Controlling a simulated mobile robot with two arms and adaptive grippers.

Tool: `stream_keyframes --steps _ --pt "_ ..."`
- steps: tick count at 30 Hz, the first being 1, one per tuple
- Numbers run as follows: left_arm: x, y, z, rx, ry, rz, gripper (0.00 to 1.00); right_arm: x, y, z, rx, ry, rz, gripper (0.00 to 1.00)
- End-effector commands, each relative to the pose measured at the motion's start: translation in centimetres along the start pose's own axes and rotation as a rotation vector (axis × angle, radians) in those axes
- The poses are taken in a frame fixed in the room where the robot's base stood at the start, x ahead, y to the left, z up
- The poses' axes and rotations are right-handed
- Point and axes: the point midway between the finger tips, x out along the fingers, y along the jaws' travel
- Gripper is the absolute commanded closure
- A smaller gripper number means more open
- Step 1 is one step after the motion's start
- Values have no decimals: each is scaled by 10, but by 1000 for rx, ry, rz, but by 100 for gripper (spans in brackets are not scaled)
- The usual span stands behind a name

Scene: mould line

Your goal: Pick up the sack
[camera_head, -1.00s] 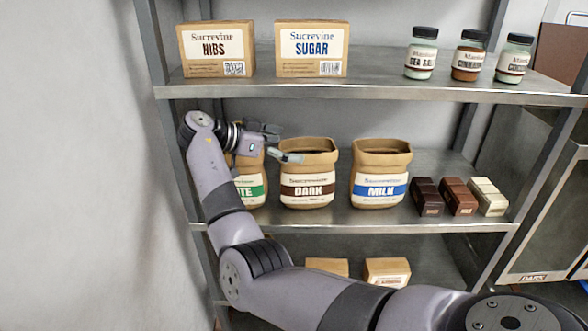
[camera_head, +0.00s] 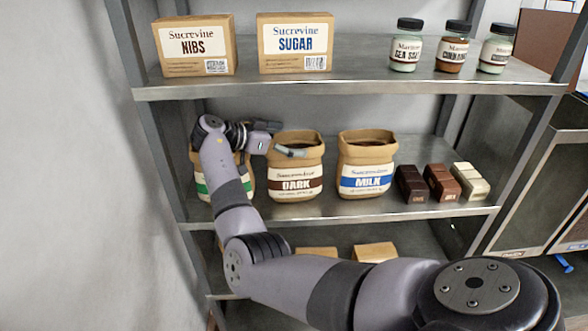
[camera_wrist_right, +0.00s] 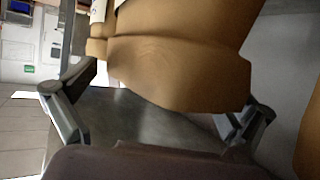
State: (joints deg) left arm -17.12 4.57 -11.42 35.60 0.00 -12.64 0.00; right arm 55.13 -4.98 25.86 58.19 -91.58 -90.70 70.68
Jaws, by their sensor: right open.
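Three open-topped brown paper sacks stand upright on the middle shelf. The DARK sack (camera_head: 296,187) is in the middle. The MILK sack (camera_head: 367,183) with a blue band is to its right. A green-banded sack (camera_head: 247,184) at left is mostly hidden behind my right arm. My right gripper (camera_head: 281,139) is open at the upper left of the DARK sack, its fingertips overlapping that sack's top in the head view. In the right wrist view a brown sack (camera_wrist_right: 178,72) lies between the spread fingers; its label is not readable there. My left gripper is out of view.
Cartons marked NIBS (camera_head: 195,47) and SUGAR (camera_head: 295,43) and several jars stand on the upper shelf (camera_head: 350,90), above the sacks. Three chocolate bars (camera_head: 441,183) lie right of the MILK sack. Boxes (camera_head: 375,252) sit on the lower shelf.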

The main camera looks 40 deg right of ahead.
Motion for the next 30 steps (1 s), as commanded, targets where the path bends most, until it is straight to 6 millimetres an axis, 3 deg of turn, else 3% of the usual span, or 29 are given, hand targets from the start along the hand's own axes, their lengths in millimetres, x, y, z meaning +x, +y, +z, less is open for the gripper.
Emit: stream_keyframes --steps 5,30 --pt "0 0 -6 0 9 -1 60 0 0 0 0 0 -1 5" --pt "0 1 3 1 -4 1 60 0 0 1 -1 0 1 61"
